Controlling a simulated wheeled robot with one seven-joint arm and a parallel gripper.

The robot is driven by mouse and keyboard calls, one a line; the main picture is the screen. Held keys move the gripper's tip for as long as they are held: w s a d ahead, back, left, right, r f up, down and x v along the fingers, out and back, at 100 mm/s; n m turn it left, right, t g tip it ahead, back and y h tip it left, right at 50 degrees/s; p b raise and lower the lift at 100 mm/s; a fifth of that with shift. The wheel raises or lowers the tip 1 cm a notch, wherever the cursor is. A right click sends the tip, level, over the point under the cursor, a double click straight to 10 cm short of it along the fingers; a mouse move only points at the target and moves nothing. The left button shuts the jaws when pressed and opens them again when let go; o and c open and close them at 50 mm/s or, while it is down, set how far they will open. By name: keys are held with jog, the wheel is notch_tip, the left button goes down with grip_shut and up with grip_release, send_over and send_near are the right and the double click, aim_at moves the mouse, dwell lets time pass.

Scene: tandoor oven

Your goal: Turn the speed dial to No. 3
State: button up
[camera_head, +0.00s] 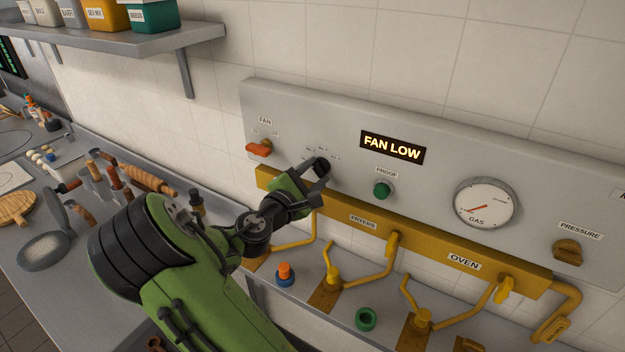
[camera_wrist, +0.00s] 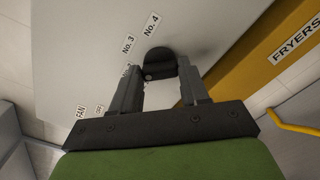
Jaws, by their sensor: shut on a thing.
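The black speed dial (camera_wrist: 160,60) sits on the grey control panel (camera_wrist: 90,40), with small labels around it in the wrist view. The No. 3 label (camera_wrist: 128,44) and No. 4 label (camera_wrist: 151,24) are readable; another label is partly hidden behind a finger. My gripper (camera_wrist: 160,74) has its fingers on either side of the dial and is shut on it. In the head view my gripper (camera_head: 316,170) reaches the panel just below the labels and mostly hides the dial. I cannot tell which number the dial points to.
The display (camera_head: 393,147) reads FAN LOW. An orange fan switch (camera_head: 259,149) is left of my gripper; a green PROOF button (camera_head: 382,190) and a gas gauge (camera_head: 484,203) are to the right. A yellow rail (camera_head: 430,250) with valve handles runs below.

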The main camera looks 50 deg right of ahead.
jog(key=m+b, duration=0.1)
jog(key=m, duration=0.1)
jog(key=m+b, duration=0.2)
jog(key=shift+f+m, duration=0.2)
jog(key=shift+m, duration=0.1)
jog(key=shift+m+b, duration=1.15)
jog(key=shift+m, duration=0.55)
jog(key=shift+r, duration=0.1)
jog(key=o, duration=1.1)
jog(key=shift+c, duration=0.2)
jog(key=s+a, duration=0.1)
jog(key=a, duration=1.4)
jog(key=shift+s+a, duration=0.3)
jog(key=shift+a, duration=0.05)
